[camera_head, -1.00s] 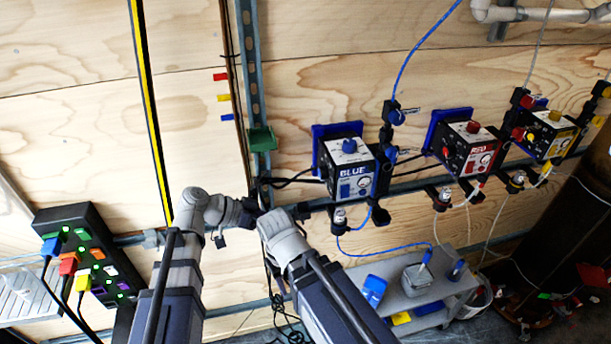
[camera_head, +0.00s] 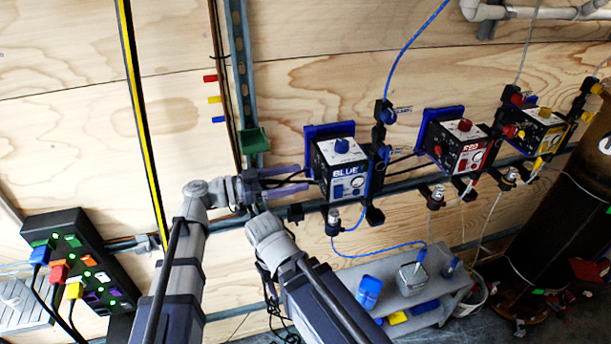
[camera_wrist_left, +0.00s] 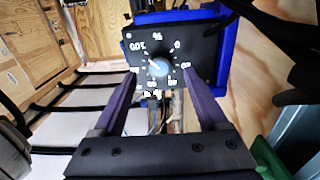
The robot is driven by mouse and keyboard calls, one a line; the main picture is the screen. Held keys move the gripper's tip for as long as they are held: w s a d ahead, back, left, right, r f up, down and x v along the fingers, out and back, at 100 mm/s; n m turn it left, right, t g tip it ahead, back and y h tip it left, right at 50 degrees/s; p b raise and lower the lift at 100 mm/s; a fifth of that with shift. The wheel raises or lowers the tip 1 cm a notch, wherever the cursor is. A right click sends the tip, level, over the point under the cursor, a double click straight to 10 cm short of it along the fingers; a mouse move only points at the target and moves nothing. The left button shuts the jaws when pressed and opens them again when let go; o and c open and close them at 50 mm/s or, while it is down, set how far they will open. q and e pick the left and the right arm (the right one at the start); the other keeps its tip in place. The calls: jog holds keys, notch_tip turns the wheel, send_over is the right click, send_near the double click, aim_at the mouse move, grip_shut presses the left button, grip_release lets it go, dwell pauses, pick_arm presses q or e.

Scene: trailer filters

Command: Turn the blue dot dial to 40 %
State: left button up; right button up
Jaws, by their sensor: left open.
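The blue pump box (camera_head: 341,171) labelled BLUE hangs on the wall in the head view, with a blue knob on its top face. In the left wrist view, a light blue dial (camera_wrist_left: 158,68) sits on a dark panel (camera_wrist_left: 200,55) with a white percent scale from 0 to 100. Its pointer seems to aim up-left, near the high numbers; the exact value is unclear. My left gripper (camera_head: 309,179) is open, its purple fingers pointing at the box's left side. In the wrist view the dial shows between the fingertips, with no clear contact. My right gripper's jaws are hidden or too small to read.
Boxes labelled RED (camera_head: 464,148) and yellow (camera_head: 541,129) hang to the right. A green clip (camera_head: 253,140) on the metal rail is just above my left gripper. My right arm is close below it. A grey shelf (camera_head: 440,290) stands below.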

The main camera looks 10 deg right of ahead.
aim_at(312, 175)
pick_arm(q)
jog(key=shift+d, duration=1.65)
grip_shut()
